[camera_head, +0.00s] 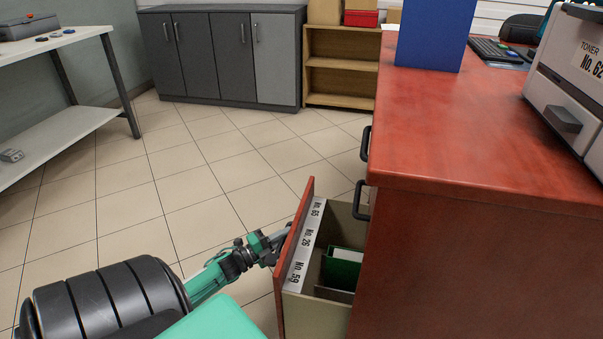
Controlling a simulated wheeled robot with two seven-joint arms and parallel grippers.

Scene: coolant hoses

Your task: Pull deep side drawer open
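The deep side drawer (298,262) is pulled out of the red-brown desk (480,160), to the left. Its inside shows, with labels No. 65, No. 26 and No. 59 along the top of the front panel and a green folder (341,268) inside. My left gripper (281,240) is at the outer face of the drawer front. The drawer's handle and my fingertips are hidden or too small to tell, so I cannot see whether the fingers are shut on it. My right gripper is not in view.
Two black handles (361,200) stick out from the desk side above the open drawer. A toner machine (570,80) and a blue binder (433,32) stand on the desk. Tiled floor (180,170) is clear left of the drawer. A white table (60,45) stands at far left.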

